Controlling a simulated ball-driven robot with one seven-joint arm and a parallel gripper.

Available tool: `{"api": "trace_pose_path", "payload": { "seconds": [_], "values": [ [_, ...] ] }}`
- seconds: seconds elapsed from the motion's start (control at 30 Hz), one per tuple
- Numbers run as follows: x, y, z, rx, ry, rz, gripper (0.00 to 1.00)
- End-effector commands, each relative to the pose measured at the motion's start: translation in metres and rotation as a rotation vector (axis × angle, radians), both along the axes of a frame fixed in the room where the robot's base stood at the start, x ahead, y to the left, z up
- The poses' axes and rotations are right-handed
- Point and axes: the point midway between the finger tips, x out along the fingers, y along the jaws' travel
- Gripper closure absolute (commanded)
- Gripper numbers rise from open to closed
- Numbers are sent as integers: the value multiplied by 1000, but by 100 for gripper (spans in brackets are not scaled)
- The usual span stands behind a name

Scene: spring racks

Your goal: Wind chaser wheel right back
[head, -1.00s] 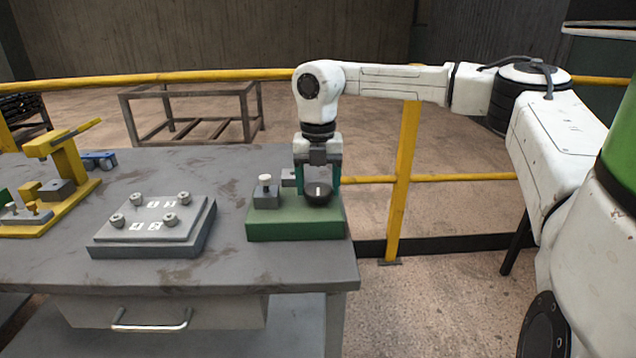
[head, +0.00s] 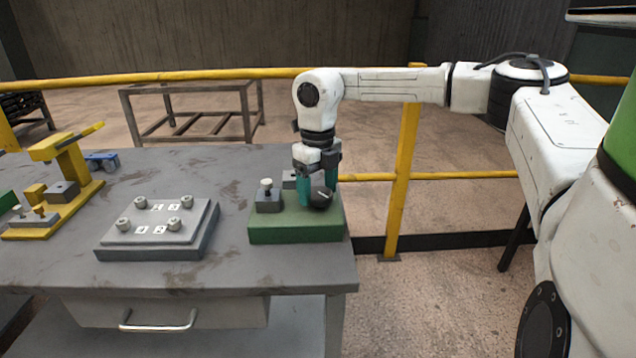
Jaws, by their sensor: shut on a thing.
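A green block (head: 296,234) stands at the right end of the grey workbench. On it sits a round black wheel (head: 321,201) with a white line on top, now slanted. My gripper (head: 317,190) points down over the wheel, its teal fingers shut on it from two sides. The fingers hide part of the wheel. A grey block with a white-topped knob (head: 267,195) stands beside it on the left of the green block. Another small grey piece behind is partly hidden by my gripper.
A grey plate with several round knobs and number labels (head: 160,225) lies mid-bench. A yellow fixture (head: 75,178) and a small blue object (head: 102,161) are at the left. A yellow rail (head: 402,180) stands behind the bench.

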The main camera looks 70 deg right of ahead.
Motion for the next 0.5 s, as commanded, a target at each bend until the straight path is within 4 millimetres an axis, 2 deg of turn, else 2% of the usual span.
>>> {"api": "trace_pose_path", "payload": {
  "seconds": [0.5],
  "values": [
    [2, 0, 3, -2, -4, 479, 62]
  ]
}}
